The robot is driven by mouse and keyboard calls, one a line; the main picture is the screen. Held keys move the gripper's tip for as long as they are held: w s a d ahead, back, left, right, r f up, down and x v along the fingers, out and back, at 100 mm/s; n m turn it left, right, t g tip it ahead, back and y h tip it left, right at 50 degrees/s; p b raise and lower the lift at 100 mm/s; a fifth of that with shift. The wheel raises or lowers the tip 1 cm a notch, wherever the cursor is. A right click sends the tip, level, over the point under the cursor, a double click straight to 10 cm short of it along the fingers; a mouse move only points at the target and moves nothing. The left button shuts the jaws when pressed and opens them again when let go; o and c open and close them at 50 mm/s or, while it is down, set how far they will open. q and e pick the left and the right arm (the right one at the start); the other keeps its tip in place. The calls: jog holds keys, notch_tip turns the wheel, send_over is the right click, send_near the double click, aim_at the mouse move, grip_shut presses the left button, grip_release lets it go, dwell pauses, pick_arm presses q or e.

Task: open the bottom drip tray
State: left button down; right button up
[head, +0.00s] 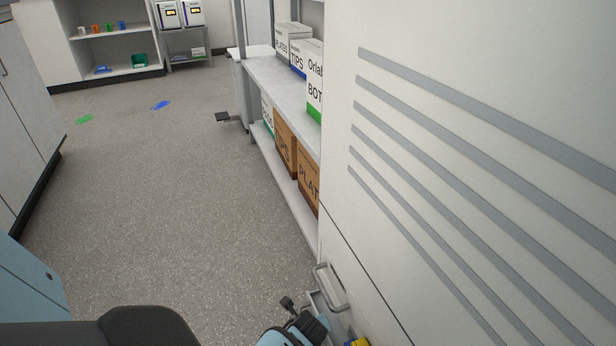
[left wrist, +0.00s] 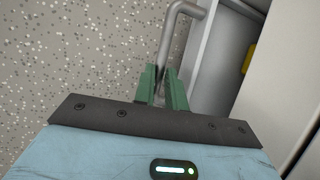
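In the left wrist view, my left gripper (left wrist: 161,78) has its green fingers on either side of a grey bar handle (left wrist: 186,9) and appears closed on it. The handle bends at the top and joins the grey front of the drip tray (left wrist: 206,58). The tray stands out from the white cabinet (left wrist: 292,70), with a yellow thing (left wrist: 249,56) partly visible inside. In the head view, the tray (head: 318,301) shows low at the cabinet's foot, beside my blue and black arm; the fingers are not clear there. My right gripper is not in view.
A second grey handle (head: 332,291) is on the white cabinet front (head: 345,230) above the tray. A shelf unit (head: 262,75) with boxes stands beyond the cabinet. A light blue cabinet (head: 30,290) stands at the left.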

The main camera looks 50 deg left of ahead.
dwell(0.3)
